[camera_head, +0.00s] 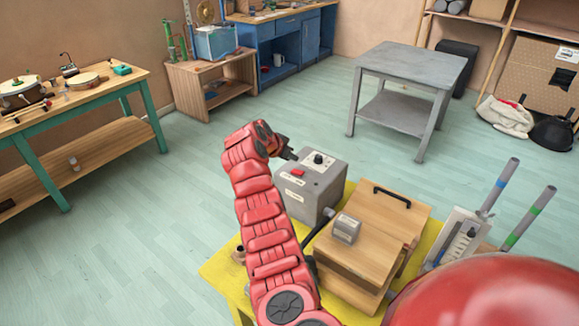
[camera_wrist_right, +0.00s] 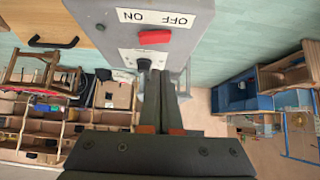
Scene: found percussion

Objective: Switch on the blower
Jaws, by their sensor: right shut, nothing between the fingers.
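The blower appears to be the grey box (camera_head: 311,188) on the yellow-topped stand, with a red switch (camera_head: 297,172), a dark knob (camera_head: 318,158) and pale labels. In the right wrist view its red switch (camera_wrist_right: 155,37) lies beside an upside-down ON/OFF label (camera_wrist_right: 158,17); I cannot tell which way the switch is set. My right gripper (camera_head: 292,155) is shut and empty at the box's upper left. In the wrist view, its closed fingertips (camera_wrist_right: 163,74) overlap the knob panel below the switch; contact is unclear. My left gripper is not in view.
Tubes with coloured bands (camera_head: 530,217) stand at right. A grey table (camera_head: 412,68) is farther back. Open floor lies left.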

